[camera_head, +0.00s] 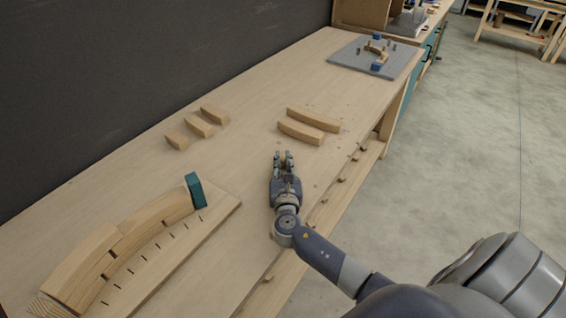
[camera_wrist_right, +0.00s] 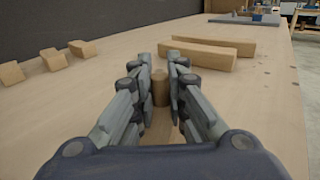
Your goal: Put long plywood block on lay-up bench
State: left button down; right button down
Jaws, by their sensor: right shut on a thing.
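My right gripper (camera_head: 283,158) is over the wooden bench (camera_head: 250,95), near its right edge. In the right wrist view its fingers (camera_wrist_right: 166,82) are shut on a plywood block (camera_wrist_right: 160,92). The block shows partly between the fingers, so I cannot tell its full length or whether it touches the bench top. My left gripper is not in view.
Several short blocks (camera_head: 198,126) lie at the left. A curved wooden lamination (camera_head: 150,222) with a green end stop (camera_head: 194,190) sits on a board at the near left. A grey plate (camera_head: 375,58) with small parts is at the far end. The middle of the bench is clear.

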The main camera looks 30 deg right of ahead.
jog(key=shift+f, duration=0.15)
jog(key=c, duration=1.6)
grip_release()
jog(key=shift+r, duration=0.35)
jog(key=b+v, duration=0.1)
jog(key=v, duration=1)
jog(key=shift+w+f, duration=0.1)
jog(key=shift+f, duration=0.1)
jog(key=shift+s+a+r+b, duration=0.1)
jog(key=shift+s+a+b, duration=0.25)
jog(key=shift+s, duration=0.2)
